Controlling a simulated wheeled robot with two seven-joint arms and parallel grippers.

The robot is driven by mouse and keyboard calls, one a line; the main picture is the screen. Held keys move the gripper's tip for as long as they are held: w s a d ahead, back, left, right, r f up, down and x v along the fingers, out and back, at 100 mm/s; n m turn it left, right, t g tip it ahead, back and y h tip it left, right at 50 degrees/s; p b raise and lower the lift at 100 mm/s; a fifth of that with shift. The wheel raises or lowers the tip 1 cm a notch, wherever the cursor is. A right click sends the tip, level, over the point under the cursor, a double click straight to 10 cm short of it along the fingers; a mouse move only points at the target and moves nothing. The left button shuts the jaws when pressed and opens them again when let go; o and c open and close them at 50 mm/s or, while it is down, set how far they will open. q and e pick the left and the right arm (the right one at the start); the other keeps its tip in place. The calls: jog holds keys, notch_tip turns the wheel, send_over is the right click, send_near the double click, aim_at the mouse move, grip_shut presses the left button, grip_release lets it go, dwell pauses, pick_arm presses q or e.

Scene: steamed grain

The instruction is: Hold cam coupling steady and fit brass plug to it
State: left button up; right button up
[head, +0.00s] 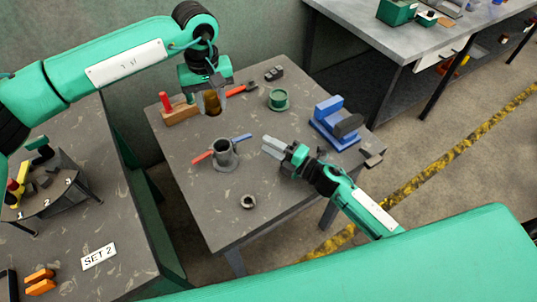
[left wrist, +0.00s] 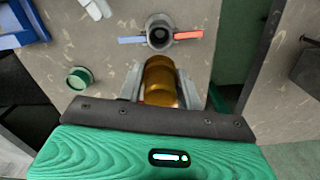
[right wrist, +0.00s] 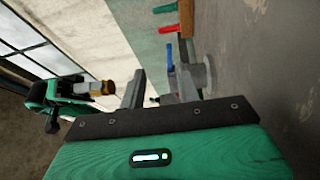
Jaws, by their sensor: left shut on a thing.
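The cam coupling (head: 224,155), a grey open-topped cup with a red lever and a blue lever, stands upright on the table. It also shows in the left wrist view (left wrist: 160,36), its mouth open and empty. My left gripper (head: 210,92) is shut on the brass plug (left wrist: 160,82) and holds it above the table, behind and apart from the coupling. The plug also shows in the right wrist view (right wrist: 103,88). My right gripper (head: 270,147) is open and empty, to the right of the coupling and not touching it, with the coupling (right wrist: 207,75) beyond its fingers.
A green flanged part (head: 278,100) and a blue vise (head: 328,120) are on the right. A small metal ring (head: 248,202) lies near the front. The front table area is mostly clear.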

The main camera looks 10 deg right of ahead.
jog(key=shift+s+a+f+m+g, duration=0.15)
jog(key=shift+s+a+f, duration=0.1)
jog(key=shift+s+a, duration=0.15)
jog(key=shift+s+a+f+m+g, duration=0.15)
jog(key=shift+s+a+f, duration=0.15)
jog(key=shift+s, duration=0.2)
jog(key=shift+w+a, duration=0.1)
jog(key=shift+a, duration=0.15)
jog(key=x, duration=1.1)
jog(key=shift+w+a+r, duration=0.1)
jog(key=shift+r, duration=0.1)
grip_shut()
jog(key=shift+f, duration=0.1)
pick_arm(q)
send_over(224, 154)
jog(key=w, duration=0.3)
jog(key=shift+s+f, duration=0.15)
jog(key=shift+f, duration=6.1)
